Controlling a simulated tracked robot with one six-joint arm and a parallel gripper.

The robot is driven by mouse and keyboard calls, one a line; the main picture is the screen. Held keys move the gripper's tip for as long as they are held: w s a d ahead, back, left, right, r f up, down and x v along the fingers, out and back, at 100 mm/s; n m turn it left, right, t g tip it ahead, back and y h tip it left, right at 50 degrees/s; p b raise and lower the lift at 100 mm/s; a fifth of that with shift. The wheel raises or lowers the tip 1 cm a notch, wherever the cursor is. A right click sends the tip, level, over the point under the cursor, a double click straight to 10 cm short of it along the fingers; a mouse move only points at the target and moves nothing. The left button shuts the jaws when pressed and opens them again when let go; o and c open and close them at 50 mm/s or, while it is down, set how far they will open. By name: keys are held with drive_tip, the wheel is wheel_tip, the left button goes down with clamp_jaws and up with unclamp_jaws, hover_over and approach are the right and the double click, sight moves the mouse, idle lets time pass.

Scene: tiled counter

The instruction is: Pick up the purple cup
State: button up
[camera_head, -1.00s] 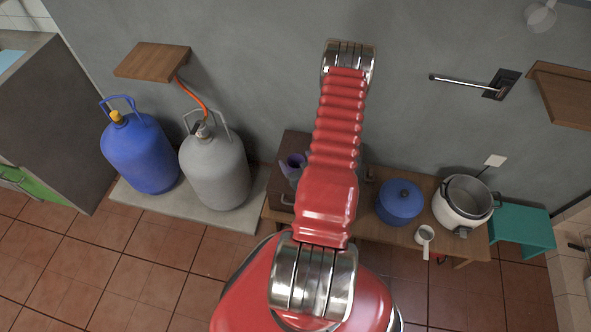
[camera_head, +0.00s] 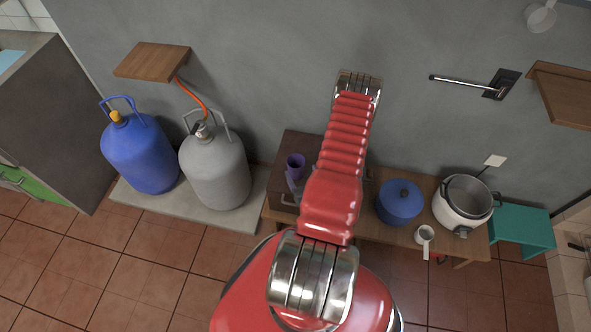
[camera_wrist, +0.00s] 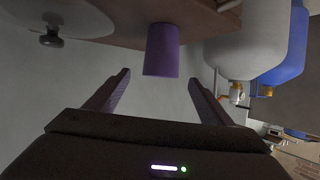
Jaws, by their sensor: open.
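The purple cup (camera_head: 296,165) stands upright on a dark brown box (camera_head: 297,143) in the head view, just left of my red arm. In the wrist view, which looks upside down, the cup (camera_wrist: 162,48) hangs from the top, in line with the gap between my fingers. My gripper (camera_wrist: 159,78) is open and empty, with one finger on each side. The cup lies just beyond the fingertips and appears apart from them. In the head view, only a small part of my gripper shows below the cup; my arm hides the rest.
A blue pot (camera_head: 400,203), a white cooker (camera_head: 463,206) and a small white pan (camera_head: 425,235) stand right of my arm on the wooden bench (camera_head: 380,230). Grey (camera_head: 215,170) and blue (camera_head: 140,155) gas cylinders stand left. The grey wall is close behind.

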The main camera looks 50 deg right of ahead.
sight(293, 158)
drive_tip(key=x, duration=0.6)
drive_tip(key=shift+w+d+f, duration=0.15)
drive_tip(key=shift+w+f, duration=0.05)
drive_tip(key=shift+w, duration=0.15)
drive_tip(key=shift+x, duration=2.6)
drive_tip(key=shift+f, duration=0.1)
drive_tip(key=c, duration=1.1)
drive_tip(key=shift+r, duration=5)
